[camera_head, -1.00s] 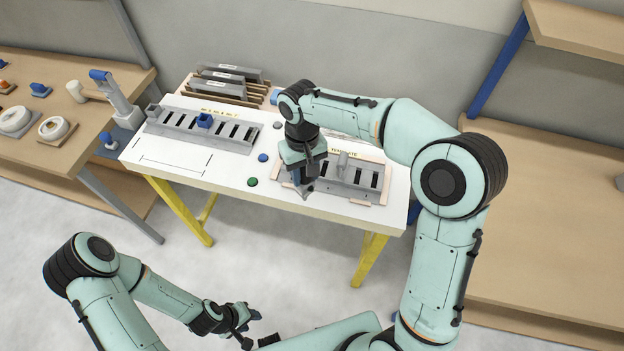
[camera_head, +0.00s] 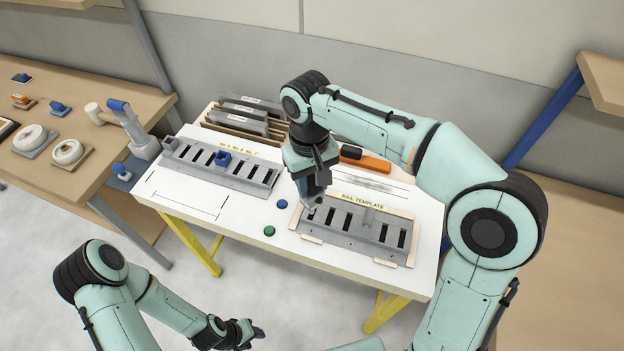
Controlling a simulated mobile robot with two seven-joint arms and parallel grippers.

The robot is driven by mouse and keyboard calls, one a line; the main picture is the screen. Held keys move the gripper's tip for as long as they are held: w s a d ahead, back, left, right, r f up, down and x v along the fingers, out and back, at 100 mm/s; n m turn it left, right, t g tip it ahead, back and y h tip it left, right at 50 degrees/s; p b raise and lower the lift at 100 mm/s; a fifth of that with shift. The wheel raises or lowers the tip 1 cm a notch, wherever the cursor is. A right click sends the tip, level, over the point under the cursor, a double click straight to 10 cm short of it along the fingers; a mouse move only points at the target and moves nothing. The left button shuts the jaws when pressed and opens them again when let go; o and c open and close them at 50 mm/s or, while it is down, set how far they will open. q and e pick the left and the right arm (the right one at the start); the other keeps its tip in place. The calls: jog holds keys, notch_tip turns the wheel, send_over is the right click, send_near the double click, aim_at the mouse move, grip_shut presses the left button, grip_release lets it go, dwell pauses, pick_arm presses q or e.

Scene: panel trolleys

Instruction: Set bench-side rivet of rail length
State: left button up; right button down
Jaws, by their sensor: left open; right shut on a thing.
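The grey slotted rail template (camera_head: 352,240) lies on a wooden backing at the right of the white bench (camera_head: 225,240), by the words RAIL TEMPLATE. My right gripper (camera_head: 311,200) points down over the template's left end, shut on a small grey thing that it mostly hides. I cannot tell whether that thing touches the template. A second grey slotted rail (camera_head: 205,166) lies at the bench's left with a blue block (camera_head: 223,158) on it. My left gripper (camera_head: 250,332) is open and empty, low in front of the bench.
An orange-and-black tool (camera_head: 366,160) lies behind the template. Grey panels (camera_head: 247,110) stand in a wooden rack at the back. A blue disc (camera_head: 282,204) and a green disc (camera_head: 269,231) lie left of the template. A side bench (camera_head: 70,190) holds rings and blue-handled tools.

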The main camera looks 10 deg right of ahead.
jog(key=shift+w+f+b, duration=0.15)
jog(key=shift+f+b, duration=0.2)
jog(key=shift+f, duration=0.5)
jog(key=shift+s+f+b, duration=0.2)
jog(key=shift+f+b, duration=0.3)
jog(key=shift+f, duration=0.65)
jog(key=shift+w+f+b, duration=0.1)
jog(key=shift+f+b, duration=0.7)
jog(key=shift+f, duration=1.25)
pick_arm(q)
jog(key=s+f, duration=0.4)
jog(key=shift+f, duration=0.3)
pick_arm(e)
jog(key=shift+f, duration=0.35)
jog(key=shift+w, duration=0.1)
pick_arm(q)
jog(key=shift+w+r, duration=0.4)
jog(key=shift+r, duration=0.05)
jog(key=shift+s+f+b, duration=0.35)
jog(key=shift+s+f, duration=0.2)
jog(key=shift+f, duration=0.2)
pick_arm(e)
jog(key=shift+f, duration=1.3)
